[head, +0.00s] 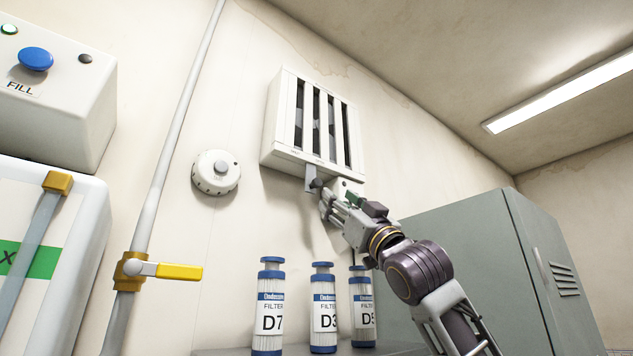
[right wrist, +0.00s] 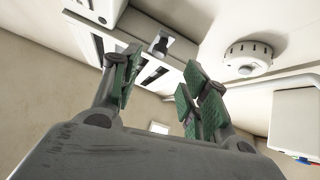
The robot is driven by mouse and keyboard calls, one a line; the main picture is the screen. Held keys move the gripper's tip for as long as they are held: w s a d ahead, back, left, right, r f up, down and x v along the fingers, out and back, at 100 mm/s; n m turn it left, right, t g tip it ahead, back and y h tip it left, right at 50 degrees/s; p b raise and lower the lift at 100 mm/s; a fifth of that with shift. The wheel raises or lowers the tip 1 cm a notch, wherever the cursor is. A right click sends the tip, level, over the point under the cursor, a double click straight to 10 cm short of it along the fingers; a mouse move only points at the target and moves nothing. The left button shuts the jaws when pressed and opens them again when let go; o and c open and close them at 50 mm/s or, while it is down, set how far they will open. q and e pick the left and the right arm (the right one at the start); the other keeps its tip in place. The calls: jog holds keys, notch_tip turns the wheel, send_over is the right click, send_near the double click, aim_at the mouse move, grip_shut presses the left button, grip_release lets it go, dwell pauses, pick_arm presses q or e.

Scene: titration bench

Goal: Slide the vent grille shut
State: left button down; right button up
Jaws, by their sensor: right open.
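The vent grille (head: 315,125) is a white slotted box high on the wall. Dark gaps show between its white bars, so it stands open. A small grey tab with a dark knob (head: 313,184) hangs below its lower edge. My right gripper (head: 327,203) is just below and right of the tab in the head view; whether they touch cannot be told there. In the right wrist view my right gripper (right wrist: 160,80) is open with green pads apart and nothing between them. The tab (right wrist: 159,44) shows beyond the fingertips, beside the grille (right wrist: 110,42). My left gripper is not in view.
A round white dial (head: 216,172) is on the wall left of the grille. Several filter bottles (head: 323,310) stand below. A pipe with a yellow valve handle (head: 180,271) runs up the left. A grey cabinet (head: 470,250) stands at right, behind my arm.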

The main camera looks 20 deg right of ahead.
aim_at(319, 185)
jog(key=shift+p+x, duration=2.55)
jog(key=shift+x, duration=3.35)
jog(key=shift+a, duration=0.1)
grip_shut()
